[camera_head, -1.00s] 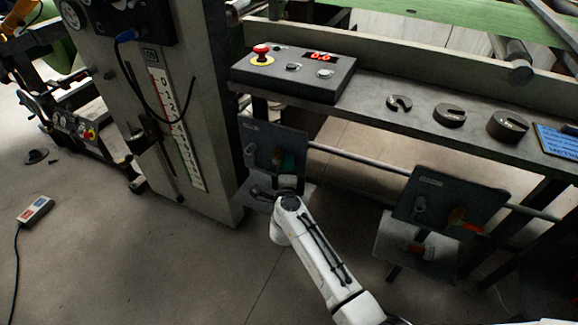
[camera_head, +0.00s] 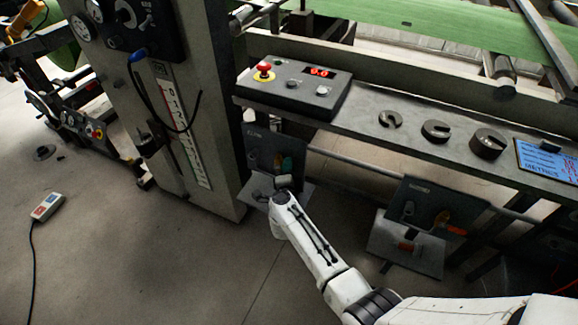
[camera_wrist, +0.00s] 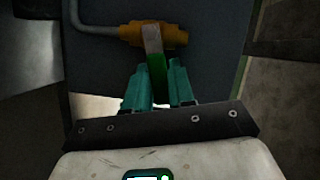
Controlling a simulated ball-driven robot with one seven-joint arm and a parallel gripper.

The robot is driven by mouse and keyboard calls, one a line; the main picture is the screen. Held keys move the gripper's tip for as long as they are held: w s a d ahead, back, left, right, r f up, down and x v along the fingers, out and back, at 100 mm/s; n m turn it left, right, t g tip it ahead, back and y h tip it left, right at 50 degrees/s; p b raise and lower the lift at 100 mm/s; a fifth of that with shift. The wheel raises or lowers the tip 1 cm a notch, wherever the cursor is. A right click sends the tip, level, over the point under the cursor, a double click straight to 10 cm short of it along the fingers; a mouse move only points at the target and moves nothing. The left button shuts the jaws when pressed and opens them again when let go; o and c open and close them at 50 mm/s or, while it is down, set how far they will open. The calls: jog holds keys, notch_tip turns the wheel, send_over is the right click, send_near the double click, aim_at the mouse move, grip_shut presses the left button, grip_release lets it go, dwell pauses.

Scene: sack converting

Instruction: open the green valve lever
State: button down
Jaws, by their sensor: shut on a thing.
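The green valve lever (camera_wrist: 157,72) shows in the wrist view as a metal arm with a green grip. It hangs down from a yellow-orange valve body (camera_wrist: 135,34) joined to a grey pipe. My gripper (camera_wrist: 158,68) has its two teal fingers on either side of the green grip and is shut on it. In the head view the valve sits on the left dark panel (camera_head: 257,142) under the bench.
A second panel (camera_head: 436,196) with an orange-red lever (camera_head: 455,230) stands to the right. Above is a bench (camera_head: 365,105) with a control box (camera_head: 290,88) and slotted weights (camera_head: 437,131). A machine column (camera_head: 180,110) stands close on the left. The floor at lower left is mostly clear.

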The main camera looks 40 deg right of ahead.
jog(key=c, duration=1)
grip_release()
jog(key=shift+c, duration=0.2)
jog(key=shift+a, duration=0.1)
jog(key=p+v, duration=0.3)
jog(key=v, duration=0.7)
jog(key=shift+s+a+p, duration=0.2)
jog(key=shift+p, duration=0.15)
jog(key=shift+f, duration=0.1)
jog(key=shift+c, duration=0.4)
